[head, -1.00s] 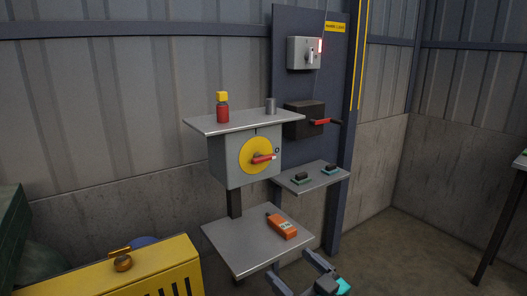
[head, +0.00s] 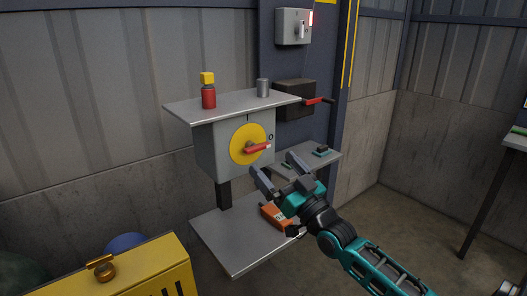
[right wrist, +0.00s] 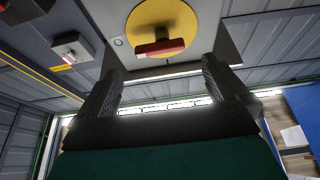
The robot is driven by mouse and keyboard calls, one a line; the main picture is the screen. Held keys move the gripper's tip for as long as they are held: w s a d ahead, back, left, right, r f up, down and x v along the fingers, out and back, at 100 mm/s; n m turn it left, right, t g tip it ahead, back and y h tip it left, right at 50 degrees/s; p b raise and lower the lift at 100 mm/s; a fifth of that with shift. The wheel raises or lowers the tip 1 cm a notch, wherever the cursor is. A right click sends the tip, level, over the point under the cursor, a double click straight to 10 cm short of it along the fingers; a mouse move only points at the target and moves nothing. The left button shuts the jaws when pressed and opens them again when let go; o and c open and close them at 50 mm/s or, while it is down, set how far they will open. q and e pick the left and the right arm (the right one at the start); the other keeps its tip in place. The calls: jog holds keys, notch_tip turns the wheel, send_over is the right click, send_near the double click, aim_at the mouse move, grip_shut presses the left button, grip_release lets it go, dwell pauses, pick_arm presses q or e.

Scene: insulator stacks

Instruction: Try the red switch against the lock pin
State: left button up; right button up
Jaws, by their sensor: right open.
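The red switch (head: 258,148) is a red handle on a round yellow plate (head: 240,151), on the front of a grey box (head: 205,150). It lies roughly level, its end toward the right below an "O" mark. My right gripper (head: 274,165) is open and empty, just below and in front of the switch. In the right wrist view the red switch (right wrist: 160,47) shows beyond and between the open fingertips (right wrist: 160,68), apart from both. I cannot make out a lock pin on the switch. My left gripper is not in view.
A shelf (head: 180,107) above the box holds a red cylinder with a yellow top (head: 208,97) and a grey cylinder (head: 263,88). A lower shelf (head: 230,250) holds an orange meter (head: 275,217), partly behind my gripper. A side shelf (head: 325,162) stands close right.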

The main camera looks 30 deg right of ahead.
aim_at(260, 149)
jog(key=shift+x, duration=2.75)
jog(key=shift+f, duration=0.1)
